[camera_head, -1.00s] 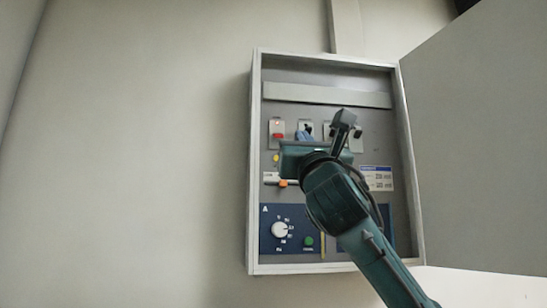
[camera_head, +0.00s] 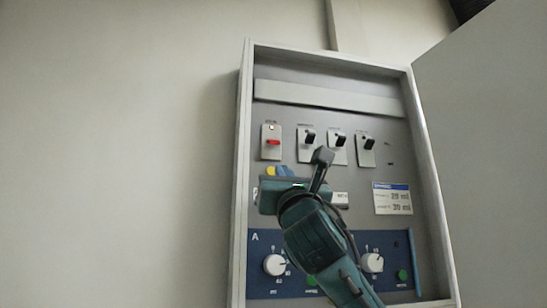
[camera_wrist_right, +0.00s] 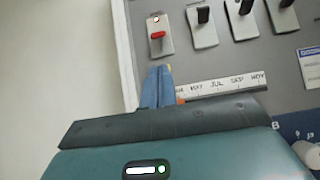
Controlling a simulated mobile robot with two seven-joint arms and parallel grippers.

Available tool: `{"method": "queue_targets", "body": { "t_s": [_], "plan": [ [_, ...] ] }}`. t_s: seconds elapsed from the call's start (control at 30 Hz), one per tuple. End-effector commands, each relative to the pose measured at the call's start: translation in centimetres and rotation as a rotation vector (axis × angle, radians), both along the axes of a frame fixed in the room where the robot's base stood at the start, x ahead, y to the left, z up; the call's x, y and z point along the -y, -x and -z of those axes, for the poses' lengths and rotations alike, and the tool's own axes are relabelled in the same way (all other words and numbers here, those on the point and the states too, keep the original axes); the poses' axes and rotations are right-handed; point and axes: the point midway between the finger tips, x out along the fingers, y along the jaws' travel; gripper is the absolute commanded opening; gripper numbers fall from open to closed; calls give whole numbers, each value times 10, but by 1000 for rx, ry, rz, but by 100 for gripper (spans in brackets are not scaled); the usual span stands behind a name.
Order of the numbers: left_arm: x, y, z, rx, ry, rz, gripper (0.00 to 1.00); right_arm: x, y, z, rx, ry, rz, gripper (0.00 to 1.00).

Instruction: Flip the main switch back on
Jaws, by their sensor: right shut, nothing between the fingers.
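The switch with the red lever (camera_head: 271,142) is at the upper left of the panel, on a pale plate with a small glowing lamp above the lever. Its lever sits lower on its plate than the black levers beside it. It also shows at the top of the right wrist view (camera_wrist_right: 157,36). My right gripper (camera_head: 284,171) is shut and empty. Its blue fingertips (camera_wrist_right: 158,70) point up, just below the red switch's plate in the picture; I cannot tell the gap in depth. My left gripper is not in view.
Several switches with black levers (camera_head: 309,137) stand in a row to the right. Below are a white label strip (camera_wrist_right: 222,87), a yellow button (camera_head: 271,171) and a blue panel with white knobs (camera_head: 275,265). The open cabinet door (camera_head: 490,150) stands at right.

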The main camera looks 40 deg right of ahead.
Motion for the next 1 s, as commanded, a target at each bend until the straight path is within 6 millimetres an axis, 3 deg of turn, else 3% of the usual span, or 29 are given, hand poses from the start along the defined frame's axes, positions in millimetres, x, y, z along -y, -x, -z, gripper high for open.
{"method": "queue_targets", "body": {
  "t_s": [0.27,0.7,1.0],
  "plan": [
    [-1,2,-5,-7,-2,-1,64,5,-8,-11,-1,-3,1,0],
    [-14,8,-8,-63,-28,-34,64,31,-56,-61,-1,-3,1,0],
    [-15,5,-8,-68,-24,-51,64,36,-65,-67,0,-1,1,0]
  ]
}}
